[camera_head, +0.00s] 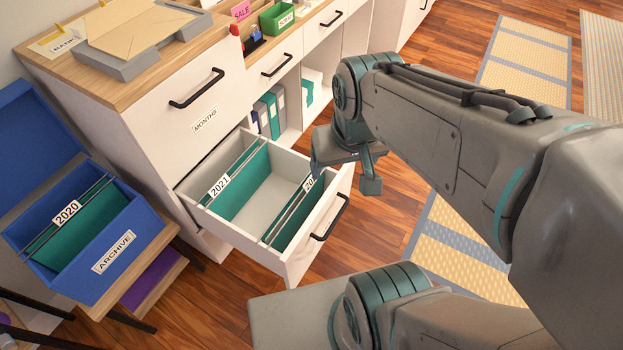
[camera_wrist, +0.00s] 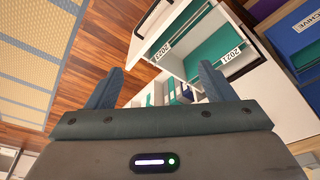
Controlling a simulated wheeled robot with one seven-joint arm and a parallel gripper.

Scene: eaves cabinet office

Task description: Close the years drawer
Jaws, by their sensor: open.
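The years drawer (camera_head: 243,192) is pulled out of the white cabinet, below the drawer labelled MONTHS. Green hanging folders in it carry a 2021 label (camera_head: 219,186) and a second label partly hidden by my arm. Its black handle (camera_head: 330,218) is on the front panel. My gripper (camera_head: 358,178) is open and empty, beside the right side of the drawer near its front corner; I cannot tell whether it touches. In the wrist view my two fingers (camera_wrist: 160,88) are spread apart, with the drawer (camera_wrist: 178,40) beyond them.
A blue ARCHIVE box (camera_head: 140,238) with a 2020 folder stands on a small wooden stand at the left. The closed MONTHS drawer (camera_head: 190,120) is above. Shelves with binders (camera_head: 268,112) are behind. Wooden floor (camera_head: 318,265) lies clear before the drawer.

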